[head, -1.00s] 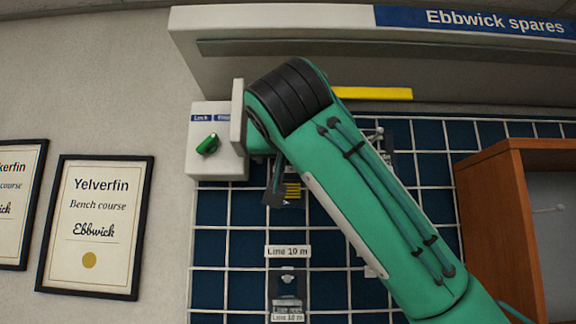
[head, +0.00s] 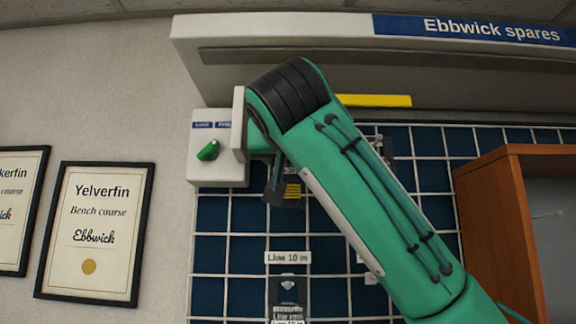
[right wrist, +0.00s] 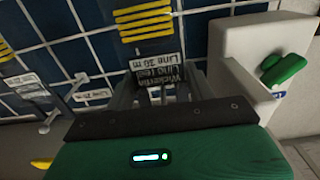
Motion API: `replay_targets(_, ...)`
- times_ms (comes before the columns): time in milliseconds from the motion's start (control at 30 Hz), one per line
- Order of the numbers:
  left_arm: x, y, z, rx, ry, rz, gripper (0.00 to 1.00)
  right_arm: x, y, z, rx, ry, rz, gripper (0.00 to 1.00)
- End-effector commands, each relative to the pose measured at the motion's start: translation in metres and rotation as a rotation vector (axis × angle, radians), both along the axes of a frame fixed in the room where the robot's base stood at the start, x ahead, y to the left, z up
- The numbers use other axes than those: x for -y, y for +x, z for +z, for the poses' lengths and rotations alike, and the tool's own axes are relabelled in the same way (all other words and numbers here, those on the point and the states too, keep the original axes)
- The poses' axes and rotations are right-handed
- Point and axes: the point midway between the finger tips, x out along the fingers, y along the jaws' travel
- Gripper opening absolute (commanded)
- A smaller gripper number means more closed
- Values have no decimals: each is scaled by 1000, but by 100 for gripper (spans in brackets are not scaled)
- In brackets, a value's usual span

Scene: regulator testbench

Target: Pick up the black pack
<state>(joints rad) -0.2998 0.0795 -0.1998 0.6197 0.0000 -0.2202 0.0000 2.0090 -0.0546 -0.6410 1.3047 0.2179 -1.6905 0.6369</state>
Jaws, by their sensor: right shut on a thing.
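The black pack (right wrist: 158,78) shows in the right wrist view as a dark card with upside-down pale lettering and yellow line windings (right wrist: 145,22) beyond it. My right gripper (right wrist: 162,95) is shut on it, one grey finger on each side. In the head view the right gripper (head: 275,185) is small and partly hidden by my green forearm, with the pack's yellow windings (head: 292,191) beside it. The pack is close in front of the blue wall panel; I cannot tell whether it still touches its hook. My left gripper is not in view.
A white box with a green knob (head: 208,150) stands close left of my right gripper. Another dark pack (head: 288,295) hangs below, under a "Line 10 m" label (head: 288,257). A wooden cabinet (head: 490,220) stands at right, a white ledge (head: 280,75) above.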

Motion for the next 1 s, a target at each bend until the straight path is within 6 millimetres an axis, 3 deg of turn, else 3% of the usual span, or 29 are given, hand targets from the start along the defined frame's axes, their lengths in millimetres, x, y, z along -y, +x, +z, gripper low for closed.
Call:
replay_targets(67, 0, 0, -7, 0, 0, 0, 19, 0, -1, 5, 2, 1, 1, 30)
replay_targets(700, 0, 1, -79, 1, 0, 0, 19, 0, -153, 2, 4, 0, 2, 30)
replay_targets(1000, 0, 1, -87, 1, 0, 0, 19, 0, -180, 5, 1, 0, 0, 30)
